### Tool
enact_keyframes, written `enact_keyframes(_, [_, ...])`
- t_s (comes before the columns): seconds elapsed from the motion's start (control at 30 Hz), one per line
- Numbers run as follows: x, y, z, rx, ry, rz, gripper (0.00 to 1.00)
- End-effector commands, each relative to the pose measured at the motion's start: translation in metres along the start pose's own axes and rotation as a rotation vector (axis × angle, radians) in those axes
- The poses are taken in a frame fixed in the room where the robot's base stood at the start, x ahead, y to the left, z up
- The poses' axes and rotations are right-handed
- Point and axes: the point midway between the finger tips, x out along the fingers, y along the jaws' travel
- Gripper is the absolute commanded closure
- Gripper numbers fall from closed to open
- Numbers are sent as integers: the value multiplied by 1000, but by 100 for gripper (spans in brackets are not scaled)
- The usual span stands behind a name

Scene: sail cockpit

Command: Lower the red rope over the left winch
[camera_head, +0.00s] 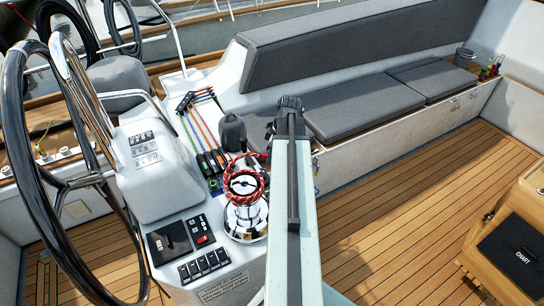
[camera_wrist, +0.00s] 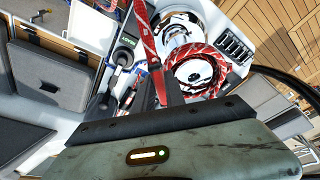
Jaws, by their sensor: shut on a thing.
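The chrome winch (camera_head: 246,222) stands upright on the white console, and it also shows in the wrist view (camera_wrist: 179,22). The red rope (camera_head: 262,157) is red with pale flecks. My gripper is shut on the rope. In the head view my arm hides most of the gripper.
A large steering wheel (camera_head: 22,190) stands at the left. Switch panels (camera_head: 203,263) lie in front of the winch, and rope clutches with coloured lines (camera_head: 208,160) behind it. A grey cushioned bench (camera_head: 362,103) runs behind.

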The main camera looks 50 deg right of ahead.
Motion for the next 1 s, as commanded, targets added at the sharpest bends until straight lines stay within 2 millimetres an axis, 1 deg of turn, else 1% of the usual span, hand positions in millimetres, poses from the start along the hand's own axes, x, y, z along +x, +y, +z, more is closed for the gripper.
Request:
enact_keyframes(0.03, [9,0,2,0,0,0,100])
enact_keyframes(0.1, [14,0,4,0,0,0,100])
enact_keyframes(0.6, [52,0,13,0,0,0,100])
enact_keyframes(1.0, [53,0,13,0,0,0,100])
